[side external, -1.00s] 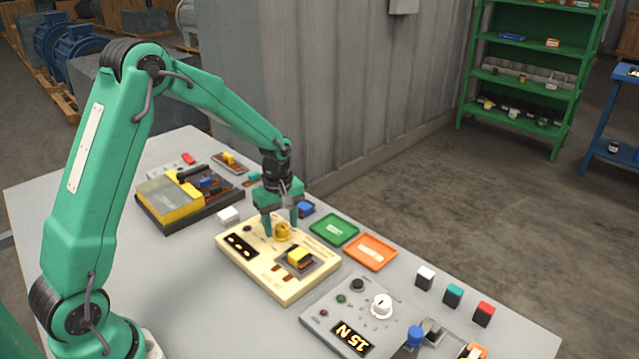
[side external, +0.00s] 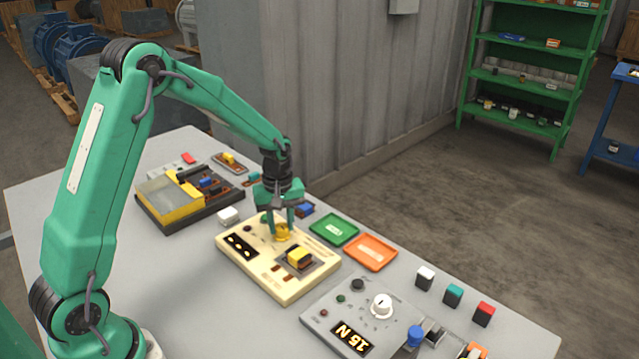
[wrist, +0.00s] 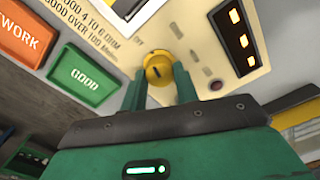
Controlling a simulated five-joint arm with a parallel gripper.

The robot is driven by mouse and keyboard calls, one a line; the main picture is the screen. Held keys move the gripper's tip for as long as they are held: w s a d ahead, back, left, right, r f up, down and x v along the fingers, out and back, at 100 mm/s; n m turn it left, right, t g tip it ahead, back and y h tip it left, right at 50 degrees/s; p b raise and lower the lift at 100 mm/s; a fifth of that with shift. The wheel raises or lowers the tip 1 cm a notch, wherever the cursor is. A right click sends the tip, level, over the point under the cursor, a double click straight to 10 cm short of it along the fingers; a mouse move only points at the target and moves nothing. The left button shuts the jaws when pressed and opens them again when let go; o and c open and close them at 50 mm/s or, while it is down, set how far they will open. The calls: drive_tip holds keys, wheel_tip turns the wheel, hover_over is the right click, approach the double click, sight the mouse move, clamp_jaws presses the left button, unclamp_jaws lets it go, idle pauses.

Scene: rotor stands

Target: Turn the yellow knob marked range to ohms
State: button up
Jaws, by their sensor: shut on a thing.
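The yellow knob (side external: 282,234) stands on the cream meter panel (side external: 262,276). It also shows in the wrist view (wrist: 158,68), with a dark pointer mark on its face. My gripper (side external: 282,229) points down over the panel, its two green fingers shut on the yellow knob. In the wrist view the fingers (wrist: 161,88) stand on either side of the knob. Small printing by the knob includes a word that looks like OFF; the other position labels are hidden or too small to read. A lit display (wrist: 238,38) is on the panel.
A green tray (side external: 334,230) and an orange tray (side external: 371,252) lie right of the panel. A grey panel with a white knob (side external: 381,305) is nearer the front. A yellow and black box (side external: 186,196) stands behind left. Coloured blocks stand along the right table edge.

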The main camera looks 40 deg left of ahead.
sight(282, 226)
drive_tip(key=m, duration=0.8)
drive_tip(key=shift+m, duration=0.4)
drive_tip(key=o, duration=1)
drive_tip(key=shift+r, duration=0.1)
wheel_tip(282, 226, up, 7)
drive_tip(key=shift+w+f, duration=0.1)
drive_tip(key=shift+r, duration=0.45)
drive_tip(key=shift+r, duration=0.1)
